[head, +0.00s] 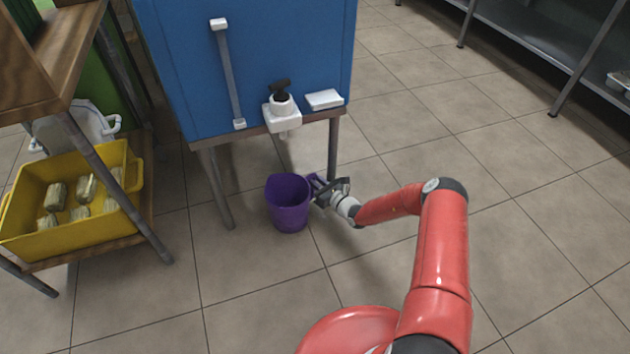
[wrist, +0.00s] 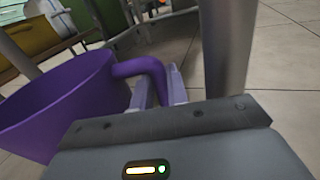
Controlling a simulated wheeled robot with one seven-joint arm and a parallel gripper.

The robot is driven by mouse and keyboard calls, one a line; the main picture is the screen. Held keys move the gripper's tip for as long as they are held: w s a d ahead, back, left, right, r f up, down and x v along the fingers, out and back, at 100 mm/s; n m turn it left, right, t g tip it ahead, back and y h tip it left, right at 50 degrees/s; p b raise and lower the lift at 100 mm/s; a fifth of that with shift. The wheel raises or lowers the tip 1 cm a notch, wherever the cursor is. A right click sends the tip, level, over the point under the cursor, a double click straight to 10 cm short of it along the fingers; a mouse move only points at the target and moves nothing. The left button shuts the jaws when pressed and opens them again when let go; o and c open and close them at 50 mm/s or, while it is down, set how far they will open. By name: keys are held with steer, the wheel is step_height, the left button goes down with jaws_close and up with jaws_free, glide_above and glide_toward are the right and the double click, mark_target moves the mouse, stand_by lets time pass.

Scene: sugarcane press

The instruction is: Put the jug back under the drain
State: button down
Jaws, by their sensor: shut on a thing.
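The purple jug (head: 287,204) is upright at floor level in front of the blue press cabinet (head: 250,60), below the white drain spout (head: 284,118). Whether its base touches the floor is hard to tell. My gripper (head: 318,186) is at the jug's right side, shut on its handle. In the wrist view the jug (wrist: 55,105) fills the left, and its handle curves to my gripper's fingers (wrist: 160,90). The jug's inside is mostly hidden.
A metal cabinet leg (head: 333,150) stands close behind my gripper; it also shows in the wrist view (wrist: 228,45). A yellow crate (head: 70,231) sits on a low shelf at left. A steel shelf (head: 540,45) is at far right. Tiled floor is clear at right.

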steer(key=c, duration=1.4)
jaws_free()
steer(key=shift+f, duration=0.1)
steer(key=p+v, duration=0.2)
steer(key=v, duration=1)
steer(key=s+a+r+n+g, duration=0.2)
steer(key=s+r+n+g, duration=0.25)
steer(key=r+n, duration=0.35)
steer(key=s+a+r+n+g, duration=0.3)
steer(key=r+n+g, duration=0.2)
steer(key=r, duration=0.6)
steer(key=s+a+r+n+g, duration=0.2)
steer(key=s+r+n+g, duration=0.2)
steer(key=r+n, duration=0.4)
steer(key=s+d+r+n+t+h, duration=0.1)
steer(key=s+d+r+n+h, duration=0.1)
steer(key=s+r, duration=0.4)
steer(key=s+d+r+n+t+h, duration=0.2)
steer(key=s+d+r+n+h, duration=0.1)
steer(key=s, duration=0.6)
steer(key=s+d+r+n+t+h, duration=0.2)
steer(key=s+r+h, duration=0.4)
steer(key=r, duration=0.4)
steer(key=shift+s+d+n, duration=0.6)
steer(key=shift+s+d, duration=0.25)
steer(key=shift+d, duration=0.35)
steer(key=shift+r+p, duration=0.1)
steer(key=shift+p, duration=0.2)
